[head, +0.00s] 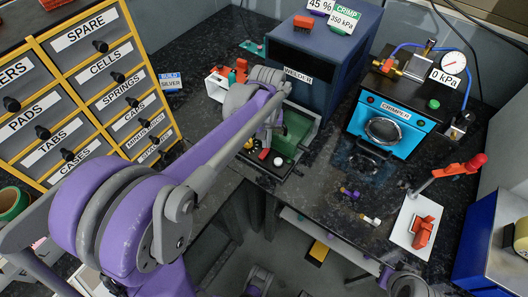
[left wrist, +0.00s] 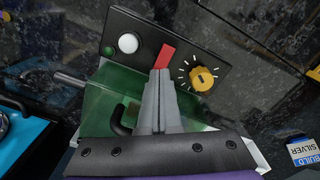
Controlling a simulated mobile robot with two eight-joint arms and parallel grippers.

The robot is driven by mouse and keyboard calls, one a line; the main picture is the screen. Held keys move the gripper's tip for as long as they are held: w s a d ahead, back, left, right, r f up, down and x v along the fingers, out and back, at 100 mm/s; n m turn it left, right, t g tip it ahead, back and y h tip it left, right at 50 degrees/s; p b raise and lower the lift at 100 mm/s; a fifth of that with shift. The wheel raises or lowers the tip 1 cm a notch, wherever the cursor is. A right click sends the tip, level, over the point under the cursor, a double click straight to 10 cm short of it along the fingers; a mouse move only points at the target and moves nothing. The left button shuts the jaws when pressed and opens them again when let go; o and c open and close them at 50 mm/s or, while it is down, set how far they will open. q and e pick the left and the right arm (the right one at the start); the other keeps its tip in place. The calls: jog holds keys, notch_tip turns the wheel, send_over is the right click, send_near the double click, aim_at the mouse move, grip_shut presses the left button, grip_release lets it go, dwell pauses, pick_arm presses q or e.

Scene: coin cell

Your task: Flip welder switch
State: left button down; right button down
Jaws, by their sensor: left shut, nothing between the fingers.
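The welder (head: 318,62) is a dark blue box at the back centre of the bench, with a tray in front. Its black control panel (left wrist: 225,57) carries a red switch lever (left wrist: 166,54), a white button (left wrist: 128,43), a yellow knob (left wrist: 203,78) and a green light (left wrist: 108,51). In the head view the red switch (head: 264,154) shows just below my gripper. My left gripper (left wrist: 160,73) is shut and empty, its fingertips at the base of the red lever. Whether they touch it cannot be told.
The labelled drawer cabinet (head: 90,75) stands at the left. The blue crimper (head: 393,112) stands right of the welder. A red-handled lever (head: 465,166) and small bottles (head: 370,220) are at the right front. Bare dark bench (head: 335,195) lies between.

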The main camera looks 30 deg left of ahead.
aim_at(266, 150)
pick_arm(q)
jog(key=shift+f+b, duration=0.65)
jog(key=shift+f, duration=0.35)
dwell(0.5)
jog(key=shift+r, duration=0.1)
jog(key=shift+r+p, duration=2.55)
jog(key=shift+r, duration=0.9)
jog(key=shift+s, duration=0.1)
jog(key=s+d+m+t+p, duration=0.1)
jog(key=s+d+m+t, duration=0.1)
jog(key=s, duration=0.5)
jog(key=s+d+m+t+p, duration=0.1)
jog(key=s+d+m+t, duration=0.2)
jog(key=s, duration=0.5)
jog(key=shift+s+d+r, duration=0.2)
jog(key=shift+d+r, duration=0.05)
jog(key=shift+d, duration=0.65)
